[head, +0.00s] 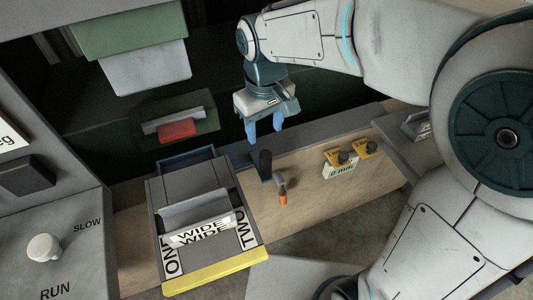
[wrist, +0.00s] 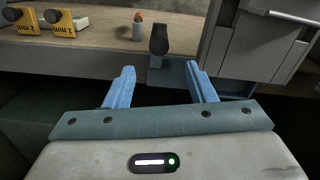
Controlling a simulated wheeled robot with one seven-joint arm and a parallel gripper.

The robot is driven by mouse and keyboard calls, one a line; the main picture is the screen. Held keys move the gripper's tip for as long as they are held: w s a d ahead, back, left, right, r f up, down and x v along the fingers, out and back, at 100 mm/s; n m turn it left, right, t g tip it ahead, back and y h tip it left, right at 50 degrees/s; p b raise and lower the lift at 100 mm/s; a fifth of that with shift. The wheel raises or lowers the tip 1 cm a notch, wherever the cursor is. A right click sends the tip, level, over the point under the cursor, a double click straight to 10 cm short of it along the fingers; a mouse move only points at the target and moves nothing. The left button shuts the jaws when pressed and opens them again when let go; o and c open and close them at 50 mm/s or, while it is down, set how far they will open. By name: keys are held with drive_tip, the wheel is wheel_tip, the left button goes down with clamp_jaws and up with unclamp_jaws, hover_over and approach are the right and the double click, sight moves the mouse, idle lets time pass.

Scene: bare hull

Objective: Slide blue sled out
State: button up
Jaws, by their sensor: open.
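A dull blue part, which looks like the sled, shows at the back edge of a grey housing (head: 187,182). Its blue surface (wrist: 172,76) also shows between and beyond my fingers in the wrist view; most of it is hidden. A black upright handle (head: 265,164) stands beside the housing, and it shows in the wrist view (wrist: 159,38) too. I cannot tell for certain whether it joins the blue part. My gripper (head: 264,127) is open and empty, above and behind the handle. In the wrist view my gripper (wrist: 162,86) has the handle ahead, roughly centred between its blue fingers, apart from them.
A small orange-topped peg (head: 282,190) stands close to the handle's right. Yellow blocks (head: 345,159) with a label sit farther right on the wooden bench. The housing has a grey bar marked WIDE and a yellow front edge (head: 215,272). A red block (head: 177,131) lies behind.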

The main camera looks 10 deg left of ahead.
sight(267, 161)
wheel_tip(267, 161, down, 13)
drive_tip(key=shift+d+p, duration=0.1)
drive_tip(key=shift+p, duration=0.25)
clamp_jaws()
drive_tip(key=shift+w, duration=0.1)
